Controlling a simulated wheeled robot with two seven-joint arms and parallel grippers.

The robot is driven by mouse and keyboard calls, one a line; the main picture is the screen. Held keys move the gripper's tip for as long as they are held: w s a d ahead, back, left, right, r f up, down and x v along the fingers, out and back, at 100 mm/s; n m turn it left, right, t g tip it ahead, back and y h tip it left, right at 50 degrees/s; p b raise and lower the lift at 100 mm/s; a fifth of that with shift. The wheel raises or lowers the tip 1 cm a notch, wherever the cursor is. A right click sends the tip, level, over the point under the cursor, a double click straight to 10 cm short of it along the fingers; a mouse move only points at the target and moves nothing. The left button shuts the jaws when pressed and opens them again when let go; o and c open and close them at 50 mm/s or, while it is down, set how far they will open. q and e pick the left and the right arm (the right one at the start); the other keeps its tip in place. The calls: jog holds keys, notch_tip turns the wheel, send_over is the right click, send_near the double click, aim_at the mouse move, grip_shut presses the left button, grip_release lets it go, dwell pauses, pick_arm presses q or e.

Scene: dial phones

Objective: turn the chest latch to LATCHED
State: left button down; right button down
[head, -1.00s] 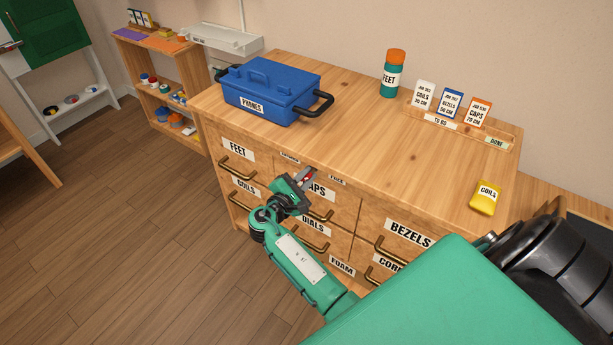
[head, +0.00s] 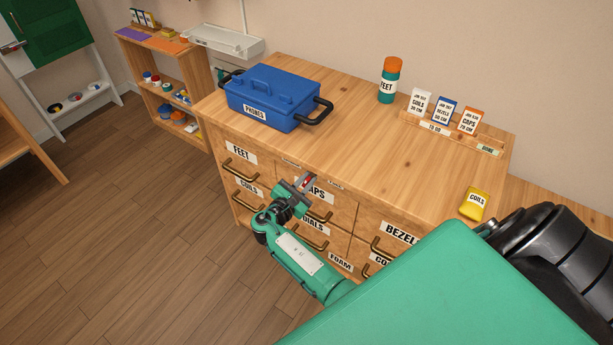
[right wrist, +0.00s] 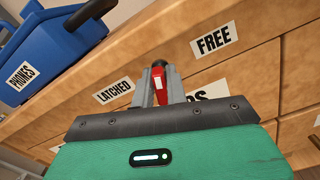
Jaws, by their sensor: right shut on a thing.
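The chest latch (right wrist: 158,85) is a small red lever on the front of the wooden chest (head: 400,165). It sits between the LATCHED label (right wrist: 114,91) on the left and the FREE label (right wrist: 214,38) on the right. My right gripper (head: 304,183) is shut on the red lever, with a grey finger on each side of it in the right wrist view (right wrist: 160,82). The lever stands between the labels in that view, and its exact angle is partly hidden by the fingers. My left gripper is not in view.
A blue PHONES box (head: 270,97) with black handles stands on the chest top. A FEET bottle (head: 389,82), a card rack (head: 450,135) and a yellow COILS packet (head: 475,204) are also there. Brass drawer handles (head: 240,172) stick out around the latch.

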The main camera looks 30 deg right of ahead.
jog(key=n+p, duration=0.3)
jog(key=p, duration=0.1)
jog(key=n+p, duration=0.2)
jog(key=shift+r+n, duration=0.25)
jog(key=shift+n, duration=0.05)
jog(key=shift+n+p, duration=0.5)
jog(key=shift+p, duration=0.05)
jog(key=n+p, duration=0.2)
jog(key=n, duration=0.1)
jog(key=shift+w+f+p, duration=0.1)
jog(key=shift+w+p, duration=0.05)
jog(key=shift+p, duration=0.25)
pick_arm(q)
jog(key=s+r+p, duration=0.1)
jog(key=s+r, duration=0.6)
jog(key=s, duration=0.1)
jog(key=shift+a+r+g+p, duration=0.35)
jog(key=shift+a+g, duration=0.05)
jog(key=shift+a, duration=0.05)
pick_arm(e)
jog(key=shift+a+f+n, duration=0.1)
jog(key=shift+f+n, duration=0.1)
jog(key=shift+n, duration=1.4)
jog(key=c, duration=1.5)
grip_release()
